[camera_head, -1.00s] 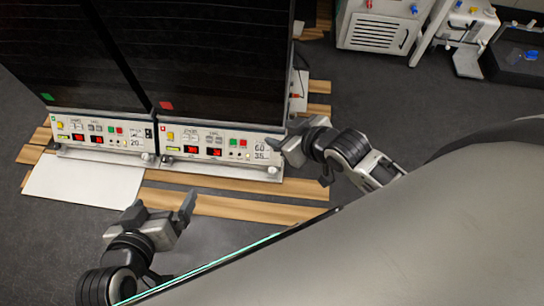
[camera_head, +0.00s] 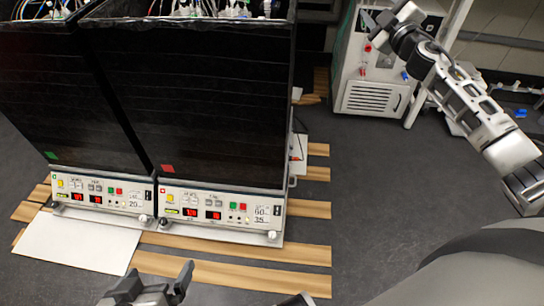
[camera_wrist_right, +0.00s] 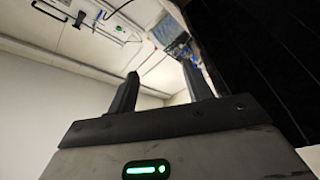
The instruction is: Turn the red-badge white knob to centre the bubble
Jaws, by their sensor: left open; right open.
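The red-badge shaker unit (camera_head: 180,110) has a dark front with a red square badge (camera_head: 167,168) above its white control panel (camera_head: 225,207). A small yellow-green strip (camera_head: 172,211) shows on the panel; no bubble can be made out. My right gripper (camera_head: 393,22) is raised far from the knobs, open and empty; its two spread fingers show in the right wrist view (camera_wrist_right: 162,88). My left gripper (camera_head: 158,285) is open and empty, below the unit in the picture.
A green-badge unit (camera_head: 60,95) stands close on the left. Wooden slats (camera_head: 220,275) and a white sheet (camera_head: 75,242) lie in front. A white machine (camera_head: 375,85) stands at the back right. Grey floor right of the slats is clear.

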